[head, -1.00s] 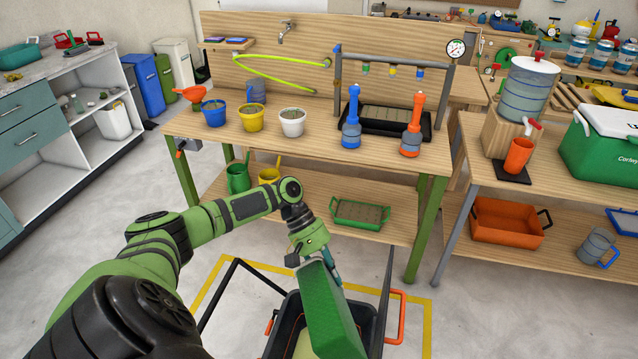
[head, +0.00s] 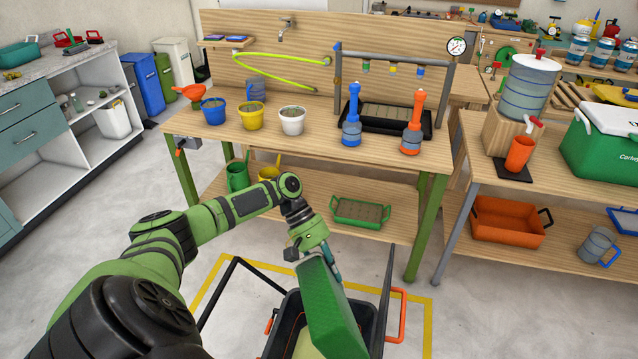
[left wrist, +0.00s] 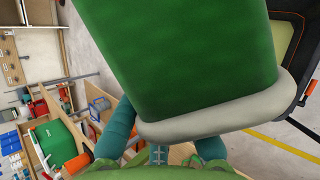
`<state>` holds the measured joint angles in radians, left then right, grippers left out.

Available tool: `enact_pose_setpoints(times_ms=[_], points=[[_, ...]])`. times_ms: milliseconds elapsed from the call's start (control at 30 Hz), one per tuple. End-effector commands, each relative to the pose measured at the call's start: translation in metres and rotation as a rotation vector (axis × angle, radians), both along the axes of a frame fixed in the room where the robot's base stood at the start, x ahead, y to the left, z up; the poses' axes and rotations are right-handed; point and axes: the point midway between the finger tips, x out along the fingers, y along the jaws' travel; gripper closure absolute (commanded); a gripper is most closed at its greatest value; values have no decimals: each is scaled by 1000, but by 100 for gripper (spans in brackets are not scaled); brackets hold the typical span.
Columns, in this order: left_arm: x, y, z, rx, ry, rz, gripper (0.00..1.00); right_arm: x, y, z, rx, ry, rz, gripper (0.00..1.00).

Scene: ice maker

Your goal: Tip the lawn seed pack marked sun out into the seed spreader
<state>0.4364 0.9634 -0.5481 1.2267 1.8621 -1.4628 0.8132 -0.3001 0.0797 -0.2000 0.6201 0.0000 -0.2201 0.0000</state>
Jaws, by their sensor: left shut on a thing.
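My left gripper (head: 322,262) is shut on the green seed pack (head: 335,305) and holds it tilted over the seed spreader. In the left wrist view the pack (left wrist: 195,50) fills the upper middle, with a pale grey folded end (left wrist: 200,120) at the gripper (left wrist: 165,145). No marking on the pack can be read. The seed spreader (head: 372,318) is a dark hopper with orange handles on the floor. Pale yellowish material (head: 306,345) shows inside it below the pack. The pack's lower end is partly cut off by the picture's edge. My right gripper is not in view.
A yellow floor line (head: 428,330) surrounds the spreader. A side table with a cooler (head: 605,140) stands at the right.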

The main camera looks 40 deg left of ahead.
Motion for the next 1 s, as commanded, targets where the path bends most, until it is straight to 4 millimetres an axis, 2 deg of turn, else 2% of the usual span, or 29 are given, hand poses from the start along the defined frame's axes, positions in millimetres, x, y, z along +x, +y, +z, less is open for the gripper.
enact_pose_setpoints(times_ms=[1000], points=[[2,2,0,-31,21,0,100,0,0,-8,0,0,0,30]])
